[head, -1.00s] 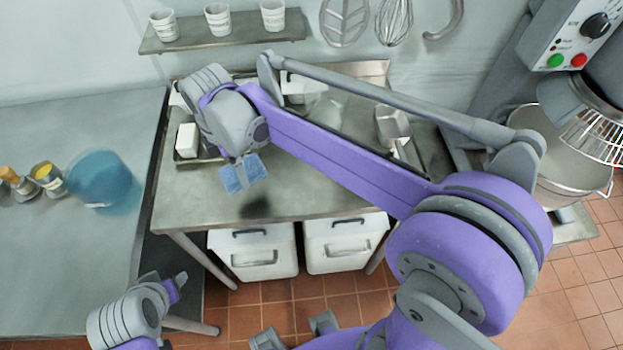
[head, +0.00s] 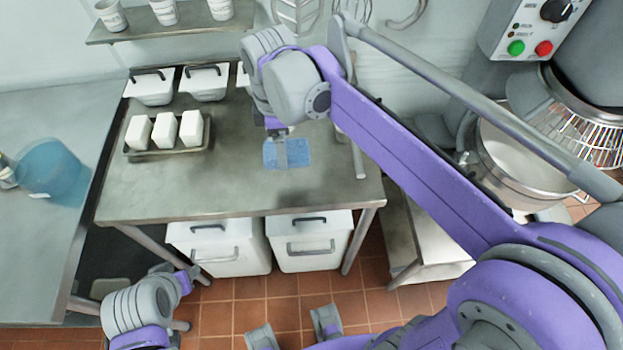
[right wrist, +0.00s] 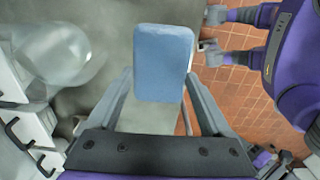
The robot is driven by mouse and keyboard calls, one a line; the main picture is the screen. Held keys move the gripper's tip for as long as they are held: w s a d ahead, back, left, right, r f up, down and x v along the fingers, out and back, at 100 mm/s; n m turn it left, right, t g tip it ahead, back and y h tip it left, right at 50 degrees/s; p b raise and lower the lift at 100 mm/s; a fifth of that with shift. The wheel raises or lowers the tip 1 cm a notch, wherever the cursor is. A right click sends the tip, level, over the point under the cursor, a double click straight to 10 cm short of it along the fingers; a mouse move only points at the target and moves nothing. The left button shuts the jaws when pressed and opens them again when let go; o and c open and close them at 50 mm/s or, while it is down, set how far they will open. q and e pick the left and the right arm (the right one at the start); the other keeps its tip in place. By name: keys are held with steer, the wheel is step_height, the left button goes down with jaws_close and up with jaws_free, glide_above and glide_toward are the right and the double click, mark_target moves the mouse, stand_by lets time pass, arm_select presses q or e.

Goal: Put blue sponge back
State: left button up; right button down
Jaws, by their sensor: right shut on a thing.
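The blue sponge (head: 288,153) is a flat light-blue block over the right part of the steel table. My right gripper (head: 281,151) is shut on it and points down at the table. In the right wrist view the sponge (right wrist: 163,62) sits between the fingertips, its broad face towards the camera. I cannot tell whether the sponge touches the tabletop. My left gripper (head: 187,278) is empty low in front of the table, small in the head view; its jaw gap is not clear.
A tray (head: 165,152) with three white blocks stands at the table's left. White lidded bins (head: 150,90) line the back. A mixer bowl (head: 515,160) stands at right. The table's front middle (head: 200,195) is clear.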

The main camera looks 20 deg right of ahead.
steer(key=shift+s+d, duration=0.15)
steer(key=shift+d, duration=0.25)
steer(key=shift+d+f, duration=0.15)
arm_select(q)
steer(key=shift+s+d+f+b, duration=0.15)
steer(key=shift+d+f+b, duration=0.2)
steer(key=shift+f, duration=0.2)
arm_select(e)
step_height(320, 180, down, 10)
steer(key=shift+r, duration=0.25)
